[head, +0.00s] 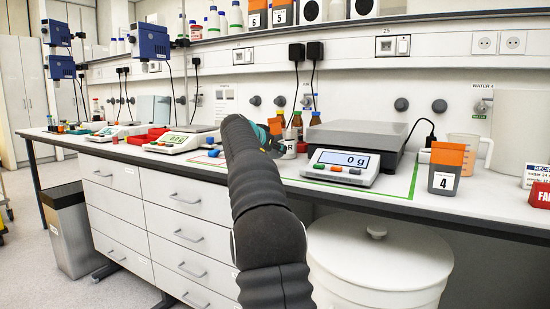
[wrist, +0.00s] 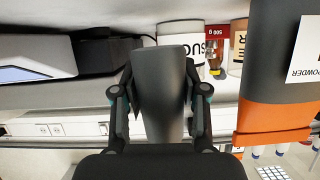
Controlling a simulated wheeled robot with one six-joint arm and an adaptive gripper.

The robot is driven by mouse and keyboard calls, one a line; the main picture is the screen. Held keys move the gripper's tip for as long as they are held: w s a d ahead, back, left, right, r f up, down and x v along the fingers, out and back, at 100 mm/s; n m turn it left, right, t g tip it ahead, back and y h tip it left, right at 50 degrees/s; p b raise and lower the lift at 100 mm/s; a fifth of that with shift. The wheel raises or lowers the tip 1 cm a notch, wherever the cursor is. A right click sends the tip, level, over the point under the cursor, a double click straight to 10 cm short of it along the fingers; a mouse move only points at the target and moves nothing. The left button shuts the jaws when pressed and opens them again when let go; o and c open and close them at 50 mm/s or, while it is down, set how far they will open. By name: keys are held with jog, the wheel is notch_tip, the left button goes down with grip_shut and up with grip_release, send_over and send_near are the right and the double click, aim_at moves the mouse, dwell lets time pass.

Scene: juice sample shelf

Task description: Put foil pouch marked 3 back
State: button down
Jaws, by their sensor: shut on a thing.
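My gripper (wrist: 160,100) is shut on a plain grey, flat-sided thing (wrist: 160,70) that looks like the foil pouch. No number shows on the side facing the wrist camera, so I cannot read a 3. In the head view my gripper (head: 277,145) is over the counter, left of the large scale, partly hidden by my arm. I cannot make out the held pouch there. In the wrist view the counter is at the top, and the pouch hides part of it.
A dark box with an orange end (wrist: 275,120) is close at right in the wrist view; a sugar jar (wrist: 193,38) is behind the pouch. The large scale (head: 355,145), box 4 (head: 445,167) and a beaker (head: 465,148) stand right. Boxes 5 (head: 282,14) and 6 (head: 257,18) are on the shelf.

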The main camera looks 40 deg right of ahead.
aim_at(274, 157)
jog(key=shift+f, duration=1.55)
jog(key=shift+f+b, duration=0.1)
jog(key=shift+b, duration=0.25)
jog(key=c, duration=0.6)
grip_release()
jog(key=shift+a, duration=0.1)
jog(key=shift+r, duration=0.25)
jog(key=b+v, duration=0.1)
jog(key=v, duration=1)
jog(key=shift+a+b, duration=0.35)
jog(key=shift+a, duration=0.05)
jog(key=shift+s+r, duration=0.1)
jog(key=shift+s, duration=0.05)
